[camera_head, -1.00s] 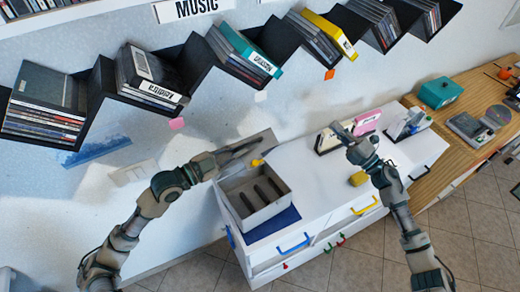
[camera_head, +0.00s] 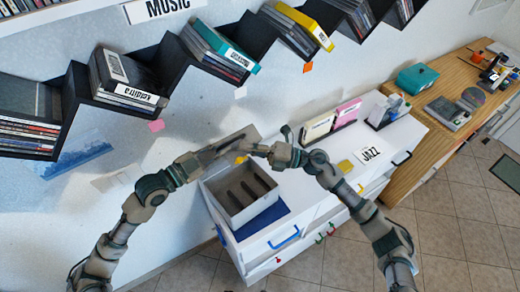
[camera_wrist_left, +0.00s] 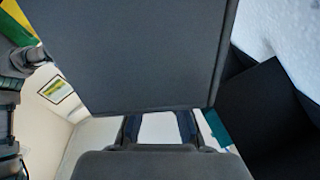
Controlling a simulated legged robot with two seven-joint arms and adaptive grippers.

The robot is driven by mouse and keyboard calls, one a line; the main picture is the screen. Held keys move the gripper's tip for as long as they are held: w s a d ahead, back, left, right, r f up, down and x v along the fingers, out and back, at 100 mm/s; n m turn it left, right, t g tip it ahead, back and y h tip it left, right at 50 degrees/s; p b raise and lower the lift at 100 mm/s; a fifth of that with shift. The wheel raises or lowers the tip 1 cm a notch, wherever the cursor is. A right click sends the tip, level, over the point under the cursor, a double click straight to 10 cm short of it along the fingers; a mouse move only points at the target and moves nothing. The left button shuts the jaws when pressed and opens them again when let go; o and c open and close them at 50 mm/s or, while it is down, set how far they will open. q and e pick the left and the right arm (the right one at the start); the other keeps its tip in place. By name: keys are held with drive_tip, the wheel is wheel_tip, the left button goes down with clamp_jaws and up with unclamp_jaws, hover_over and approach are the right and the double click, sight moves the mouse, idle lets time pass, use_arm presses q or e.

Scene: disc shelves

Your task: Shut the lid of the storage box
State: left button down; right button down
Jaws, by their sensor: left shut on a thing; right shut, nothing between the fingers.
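The grey storage box (camera_head: 213,196) stands open on the white cabinet, with dark slots in its floor. Its grey lid (camera_head: 247,133) is raised at the back, against the wall side. My left gripper (camera_head: 222,148) is at the lid and shut on it. In the left wrist view, a dark grey panel that looks like the lid (camera_wrist_left: 150,55) fills the middle, above the fingers (camera_wrist_left: 158,128). My right gripper (camera_head: 255,149) is shut and empty, close to the lid's right side above the box's back edge. The two grippers partly hide the lid.
A blue mat (camera_head: 262,220) lies under the box on the white cabinet (camera_head: 310,205). Disc holders (camera_head: 318,127) and a JAZZ card (camera_head: 370,154) are to the right. Zigzag shelves (camera_head: 78,95) with discs run along the wall above. A wooden desk (camera_head: 440,140) is farther right.

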drive_tip(key=shift+a+r, duration=0.1)
drive_tip(key=shift+a, duration=0.35)
use_arm(q)
drive_tip(key=shift+d, duration=0.1)
use_arm(e)
drive_tip(key=shift+w+a+r, duration=0.25)
drive_tip(key=shift+w+r, duration=0.05)
drive_tip(key=shift+w, duration=0.05)
use_arm(q)
drive_tip(key=shift+s+d+f, duration=0.1)
use_arm(e)
drive_tip(key=shift+w+a, duration=0.15)
drive_tip(key=shift+w, duration=0.15)
use_arm(q)
drive_tip(key=c, duration=1.2)
unclamp_jaws()
drive_tip(key=shift+c, duration=0.2)
use_arm(e)
drive_tip(key=shift+s+r, duration=0.1)
